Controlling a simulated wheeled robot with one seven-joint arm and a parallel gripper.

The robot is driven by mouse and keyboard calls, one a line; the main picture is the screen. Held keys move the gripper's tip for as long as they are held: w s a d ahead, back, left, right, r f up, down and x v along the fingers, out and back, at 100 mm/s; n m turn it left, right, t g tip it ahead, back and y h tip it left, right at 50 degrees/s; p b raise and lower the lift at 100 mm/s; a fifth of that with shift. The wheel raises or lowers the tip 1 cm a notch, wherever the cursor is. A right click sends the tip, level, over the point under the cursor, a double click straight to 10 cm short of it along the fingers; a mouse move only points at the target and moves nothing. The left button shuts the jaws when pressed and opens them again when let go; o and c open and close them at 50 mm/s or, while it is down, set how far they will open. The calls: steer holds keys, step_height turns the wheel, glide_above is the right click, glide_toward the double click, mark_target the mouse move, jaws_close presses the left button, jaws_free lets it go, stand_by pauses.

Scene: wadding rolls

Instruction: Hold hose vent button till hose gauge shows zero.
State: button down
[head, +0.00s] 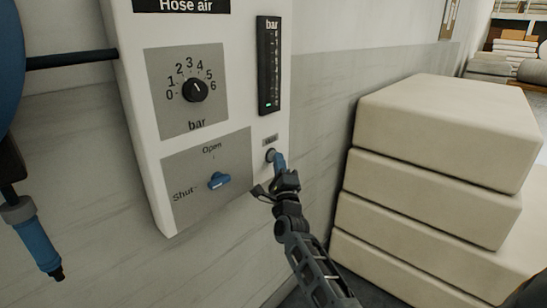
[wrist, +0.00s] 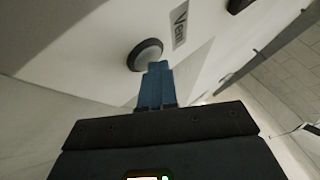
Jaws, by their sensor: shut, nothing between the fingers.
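The white "Hose air" panel (head: 140,130) is on the wall. The round dark vent button (head: 270,155) is at its lower right, under a small label; it also shows in the wrist view (wrist: 143,53), beside the "Vent" label. My gripper (head: 278,158) is shut and empty, its blue fingertips (wrist: 157,68) at the button's edge. They overlap it in view; I cannot tell whether they press it. The hose gauge (head: 269,65) is a dark upright bar scale with one small green light low down; the rest looks unlit.
A numbered bar dial (head: 196,89) is on the panel's upper left. A blue lever (head: 219,181) between "Open" and "Shut" lies roughly level, towards "Shut". A blue-handled hose tool (head: 38,248) hangs at the left. Stacked cream blocks (head: 430,185) stand close on the right.

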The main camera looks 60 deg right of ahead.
steer(key=shift+s, duration=0.1)
steer(key=shift+s+a, duration=0.2)
steer(key=shift+s, duration=0.5)
steer(key=shift+s+b, duration=0.1)
steer(key=shift+b, duration=0.2)
steer(key=shift+s+a+b, duration=0.2)
steer(key=shift+s+b, duration=0.1)
steer(key=shift+s, duration=0.5)
steer(key=shift+s+a+b, duration=0.15)
steer(key=shift+s+b, duration=0.1)
steer(key=shift+s, duration=0.5)
steer(key=shift+s+a+b, duration=0.2)
steer(key=shift+s+b, duration=0.1)
steer(key=shift+s, duration=0.5)
steer(key=shift+a, duration=0.1)
